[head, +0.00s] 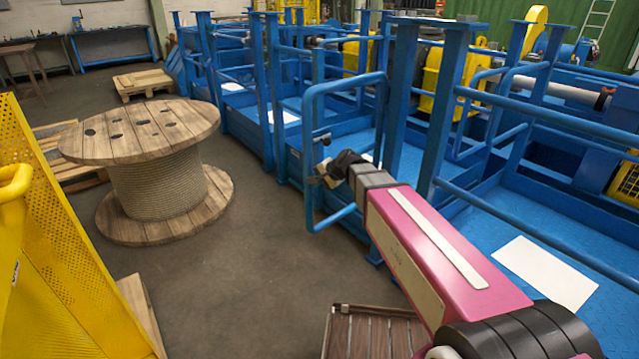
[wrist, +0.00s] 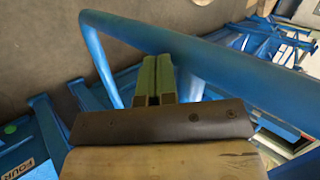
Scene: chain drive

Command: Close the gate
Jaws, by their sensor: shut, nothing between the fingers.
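The gate is a blue tubular loop (head: 345,86) in the middle of the head view. It stands out from the blue railing at an angle, its free side towards the grey aisle floor, so it looks open. My gripper (head: 323,173) is shut and empty, close to the gate's free upright bar. In the wrist view my gripper's green fingers (wrist: 156,78) are together, and a thick blue tube (wrist: 240,66) of the gate passes right beside their tips. I cannot tell whether they touch. The gate's latch and hinges are not clear.
Blue railings and posts (head: 447,110) surround the blue platform (head: 540,220) on the right. A wooden cable reel (head: 155,185) stands left on the floor. A yellow perforated guard (head: 60,240) fills the left edge. A brown slatted wooden piece (head: 362,335) lies at the bottom. The aisle floor between is clear.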

